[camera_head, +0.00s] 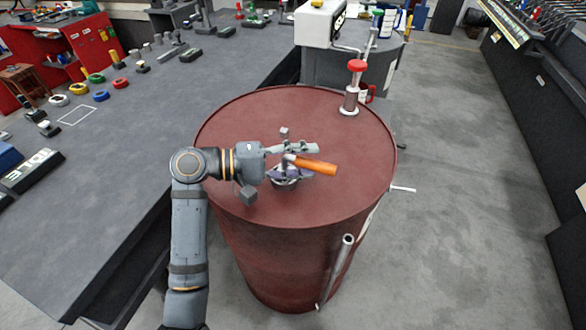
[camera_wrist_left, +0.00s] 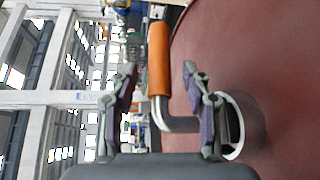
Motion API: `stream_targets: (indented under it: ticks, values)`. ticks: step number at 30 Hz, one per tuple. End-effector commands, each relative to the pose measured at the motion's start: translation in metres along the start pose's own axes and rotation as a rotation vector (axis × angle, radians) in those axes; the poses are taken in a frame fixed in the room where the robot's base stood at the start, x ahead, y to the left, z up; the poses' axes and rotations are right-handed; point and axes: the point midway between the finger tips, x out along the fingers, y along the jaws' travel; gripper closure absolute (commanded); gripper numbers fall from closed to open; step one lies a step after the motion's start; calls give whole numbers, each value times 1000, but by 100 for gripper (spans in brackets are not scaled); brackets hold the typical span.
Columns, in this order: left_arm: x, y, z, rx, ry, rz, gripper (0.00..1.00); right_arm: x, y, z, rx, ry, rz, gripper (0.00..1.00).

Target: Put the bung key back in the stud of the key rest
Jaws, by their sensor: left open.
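The bung key has an orange handle (camera_head: 315,166) and a bent metal shaft. It is on top of the red barrel (camera_head: 237,122), at a grey metal ring fitting (camera_head: 286,184) in the lid. My left gripper (camera_head: 314,159) is over the lid with one finger on each side of the key. In the left wrist view, the orange handle (camera_wrist_left: 158,60) points away between the spread fingers (camera_wrist_left: 160,78). The shaft bends right toward the pale ring (camera_wrist_left: 236,125); its end is hidden. I cannot make out the key rest or its stud. My right gripper is not in view.
A red-topped metal fitting (camera_head: 352,88) stands at the lid's back right. A second, grey barrel (camera_head: 335,70) is behind, with a white box (camera_head: 318,24) on it. A dark bench (camera_head: 120,150) lies left, with coloured rings and small parts. Open floor (camera_head: 460,200) is right.

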Motion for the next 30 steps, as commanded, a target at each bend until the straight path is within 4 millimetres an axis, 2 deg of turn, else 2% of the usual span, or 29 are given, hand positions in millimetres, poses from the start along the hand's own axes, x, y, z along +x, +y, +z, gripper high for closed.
stream_targets:
  ticks: [6, 15, 17, 30]
  values:
    - [0, 0, 0, 0, 0, 0, 53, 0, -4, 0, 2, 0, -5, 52]
    - [0, 0, 0, 0, 0, 0, 94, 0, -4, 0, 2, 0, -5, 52]
    - [0, 0, 0, 0, 0, 0, 100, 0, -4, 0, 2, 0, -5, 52]
    - [0, 1, 0, 2, 0, 1, 100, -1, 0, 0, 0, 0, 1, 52]
